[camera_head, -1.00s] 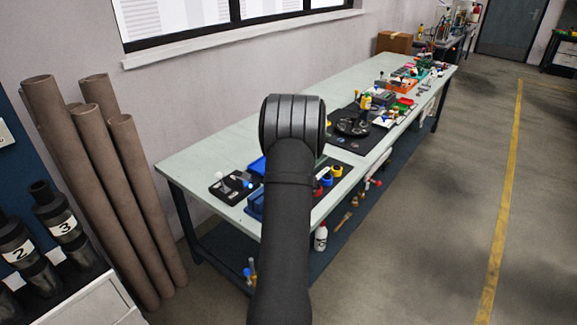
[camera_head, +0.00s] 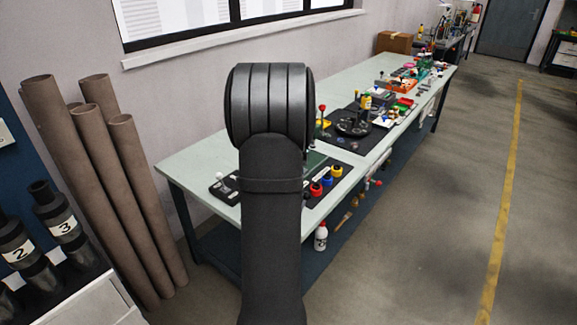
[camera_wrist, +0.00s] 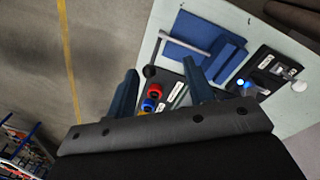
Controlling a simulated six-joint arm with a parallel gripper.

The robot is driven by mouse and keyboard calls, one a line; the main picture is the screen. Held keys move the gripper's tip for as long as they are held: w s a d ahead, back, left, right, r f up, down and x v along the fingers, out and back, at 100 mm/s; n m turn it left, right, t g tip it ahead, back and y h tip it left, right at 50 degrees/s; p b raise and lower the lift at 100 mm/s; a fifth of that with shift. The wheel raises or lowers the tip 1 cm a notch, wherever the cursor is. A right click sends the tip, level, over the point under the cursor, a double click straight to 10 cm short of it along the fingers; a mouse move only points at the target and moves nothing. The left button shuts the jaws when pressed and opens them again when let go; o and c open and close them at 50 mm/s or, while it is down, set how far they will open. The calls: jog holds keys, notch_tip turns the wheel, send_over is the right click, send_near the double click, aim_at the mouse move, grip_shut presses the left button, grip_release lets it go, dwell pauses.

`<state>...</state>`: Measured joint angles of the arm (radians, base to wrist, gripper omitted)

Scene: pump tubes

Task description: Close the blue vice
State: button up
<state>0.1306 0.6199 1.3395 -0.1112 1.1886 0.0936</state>
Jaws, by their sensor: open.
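The blue vice (camera_wrist: 232,54) is in the upper middle of the wrist view, on the pale worktable (camera_wrist: 165,18). A grey metal bar (camera_wrist: 183,42) and a round black knob (camera_wrist: 150,71) show at its left side. The vice appears beyond the fingertips; I cannot tell how far. In the head view my own arm hides the vice and the gripper.
Red (camera_wrist: 155,90) and blue (camera_wrist: 148,104) rings stand near the vice. A black panel (camera_wrist: 265,68) with a lit blue-white button lies to its right. More tools line the worktable (camera_head: 185,165) in the head view. Brown tubes (camera_head: 60,150) stand at left; the floor at right is clear.

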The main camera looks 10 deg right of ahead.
jog(key=shift+a+r, duration=0.15)
jog(key=shift+r, duration=0.95)
jog(key=shift+a+r, duration=0.1)
jog(key=shift+r, duration=1)
jog(key=shift+d+f+m, duration=0.1)
jog(key=shift+d+m, duration=0.1)
jog(key=shift+m, duration=0.1)
jog(key=c, duration=0.7)
jog(key=shift+s+d+f+m+t, duration=0.1)
jog(key=shift+s+d+m+t, duration=0.15)
jog(key=shift+m+t, duration=0.2)
jog(key=c, duration=0.3)
jog(key=shift+s+d+f+m+t+h, duration=0.1)
jog(key=shift+s+d+m+t+h, duration=0.2)
jog(key=shift+m+t, duration=0.3)
jog(key=shift+s+d+f+m+t+h, duration=0.1)
jog(key=shift+s+d+m+t+h, duration=0.2)
jog(key=shift+m+t, duration=0.2)
grip_shut()
jog(key=w+d+f+m+t, duration=0.1)
jog(key=w+d+f, duration=0.1)
jog(key=f, duration=0.4)
jog(key=w+d+f+m+t, duration=0.1)
jog(key=w+f+m, duration=0.1)
jog(key=f, duration=0.4)
jog(key=shift+w+d, duration=0.35)
jog(key=shift+w, duration=0.1)
